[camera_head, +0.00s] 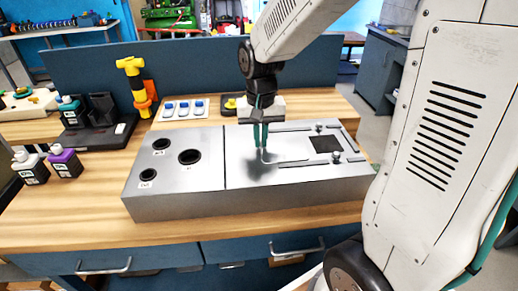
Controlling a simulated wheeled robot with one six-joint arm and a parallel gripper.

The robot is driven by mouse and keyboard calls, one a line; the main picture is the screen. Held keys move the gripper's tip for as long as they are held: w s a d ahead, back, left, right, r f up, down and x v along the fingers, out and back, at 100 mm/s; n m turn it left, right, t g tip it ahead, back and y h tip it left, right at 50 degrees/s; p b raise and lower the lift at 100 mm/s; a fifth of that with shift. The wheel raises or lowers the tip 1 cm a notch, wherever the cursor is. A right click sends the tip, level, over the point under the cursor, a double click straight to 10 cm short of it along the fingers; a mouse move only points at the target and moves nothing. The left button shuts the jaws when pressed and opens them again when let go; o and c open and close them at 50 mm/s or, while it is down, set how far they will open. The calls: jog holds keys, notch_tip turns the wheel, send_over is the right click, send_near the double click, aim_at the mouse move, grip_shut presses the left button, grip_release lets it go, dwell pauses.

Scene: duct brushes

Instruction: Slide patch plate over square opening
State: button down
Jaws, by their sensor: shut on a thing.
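A grey metal duct box (172,205) lies on the wooden bench. The dark square opening (326,144) is in its top, toward the right end. Low rails (293,163) run along the top on either side, leading toward the opening. Knob-like clamps (335,157) stand near the opening. My gripper (263,147) points down over the top, left of the opening, its teal fingers shut on the patch plate's raised part. The plate is the same grey as the duct, so its edges are hard to make out. The opening shows dark and uncovered.
Round holes (190,157) are in the duct's left part. A blue panel (160,72) closes the back. The bench front is clear.

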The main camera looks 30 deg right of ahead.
aim_at(304, 144)
jog(key=shift+d, duration=0.2)
jog(key=shift+s+d, duration=0.3)
jog(key=shift+d, duration=0.3)
jog(key=shift+s+d, duration=0.25)
jog(key=shift+d, duration=0.35)
jog(key=shift+s+d, duration=0.1)
jog(key=shift+d, duration=0.05)
jog(key=shift+s+d, duration=0.25)
jog(key=shift+d, duration=0.4)
jog(key=shift+s+d, duration=0.25)
jog(key=shift+d, duration=0.35)
jog(key=shift+s+d, duration=0.3)
jog(key=shift+d, duration=0.4)
jog(key=shift+s+d, duration=0.25)
jog(key=shift+d, duration=0.4)
jog(key=shift+s+d, duration=0.1)
jog(key=shift+d, duration=0.1)
jog(key=shift+s+d, duration=0.25)
jog(key=shift+d, duration=0.35)
jog(key=shift+s+d, duration=0.25)
jog(key=shift+d, duration=0.35)
jog(key=shift+s+d, duration=0.1)
jog(key=shift+d, duration=0.15)
